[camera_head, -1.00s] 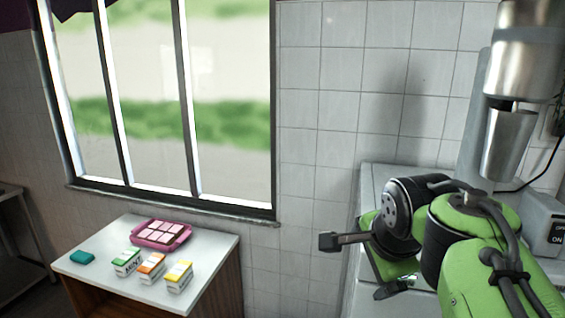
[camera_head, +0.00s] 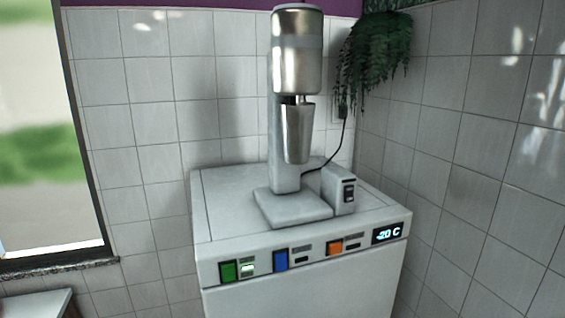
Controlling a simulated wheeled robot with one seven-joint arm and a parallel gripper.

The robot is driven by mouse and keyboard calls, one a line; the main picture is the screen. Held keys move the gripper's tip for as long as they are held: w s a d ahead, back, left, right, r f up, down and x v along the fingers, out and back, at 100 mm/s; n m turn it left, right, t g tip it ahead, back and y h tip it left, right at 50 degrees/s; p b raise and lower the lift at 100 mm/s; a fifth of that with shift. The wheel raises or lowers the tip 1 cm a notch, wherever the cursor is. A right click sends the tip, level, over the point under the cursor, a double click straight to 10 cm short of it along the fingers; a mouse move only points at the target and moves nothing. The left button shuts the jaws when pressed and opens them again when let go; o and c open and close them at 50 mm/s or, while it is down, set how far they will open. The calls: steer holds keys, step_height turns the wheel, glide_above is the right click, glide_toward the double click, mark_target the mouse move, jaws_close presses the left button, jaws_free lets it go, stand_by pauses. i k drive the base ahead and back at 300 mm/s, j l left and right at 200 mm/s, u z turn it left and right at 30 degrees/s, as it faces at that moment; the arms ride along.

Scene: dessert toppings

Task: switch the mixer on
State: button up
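The mixer (camera_head: 297,50) stands upright on top of a white cabinet. It has a shiny metal motor head, a grey column and a flat base (camera_head: 292,208). A metal cup (camera_head: 297,133) hangs under its head. A small grey switch box (camera_head: 345,192) stands at the right of the base, with a dark switch (camera_head: 349,190) on its front; its lettering is too small to read here. A black cord runs from near the column to the wall. My gripper is not in view.
The white cabinet (camera_head: 300,290) has green (camera_head: 228,271), blue (camera_head: 280,260) and orange (camera_head: 335,247) buttons and a display (camera_head: 387,233) reading -20 C. A leafy plant (camera_head: 375,50) hangs behind, at right. Tiled walls close in the corner. A window (camera_head: 40,130) is at left.

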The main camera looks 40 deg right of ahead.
mark_target(348, 190)
steer(key=z, duration=1.45)
